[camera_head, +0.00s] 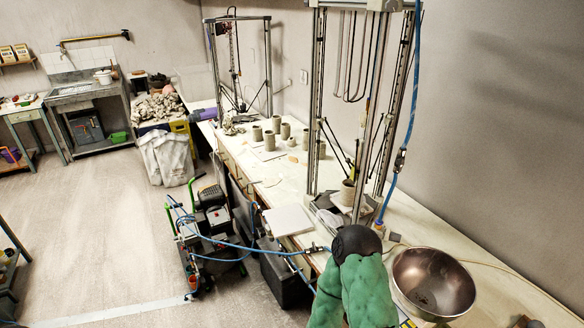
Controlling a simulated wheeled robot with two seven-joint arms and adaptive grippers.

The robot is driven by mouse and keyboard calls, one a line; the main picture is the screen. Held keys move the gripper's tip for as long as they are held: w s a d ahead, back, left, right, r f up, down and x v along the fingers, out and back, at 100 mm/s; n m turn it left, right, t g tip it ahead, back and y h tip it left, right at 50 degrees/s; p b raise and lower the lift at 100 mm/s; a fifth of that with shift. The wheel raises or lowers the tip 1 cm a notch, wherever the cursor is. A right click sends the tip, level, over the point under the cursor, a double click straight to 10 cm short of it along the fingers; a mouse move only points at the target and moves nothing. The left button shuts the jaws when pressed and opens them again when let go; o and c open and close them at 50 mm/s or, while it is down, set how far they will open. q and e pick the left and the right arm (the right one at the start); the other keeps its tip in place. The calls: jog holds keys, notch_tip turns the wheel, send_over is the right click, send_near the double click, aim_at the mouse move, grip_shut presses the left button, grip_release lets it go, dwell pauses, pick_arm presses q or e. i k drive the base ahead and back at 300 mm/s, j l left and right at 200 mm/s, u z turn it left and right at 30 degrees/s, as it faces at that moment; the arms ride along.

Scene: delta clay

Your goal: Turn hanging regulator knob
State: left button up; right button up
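A blue hose (408,112) hangs down beside the nearer tall metal frame, on the right of the head view. A small dark and silver fitting (400,160) sits in line on this hose, above the bench. It looks like the hanging regulator, but its knob is too small to make out. Neither of my grippers can be made out in this view, and nothing is seen touching the fitting.
A long white bench (275,192) runs along the wall, with several clay cylinders. A metal bowl (434,283) stands near its front right. A lumpy green object (367,290) with a dark round top blocks the bottom centre. Open floor (105,235) lies left.

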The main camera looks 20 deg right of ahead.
aim_at(393, 237)
jog(key=k+z, duration=0.15)
jog(key=z, duration=0.3)
jog(key=k+z, duration=0.2)
jog(key=z, duration=0.2)
jog(key=k+l+z, duration=0.15)
jog(key=z, duration=0.3)
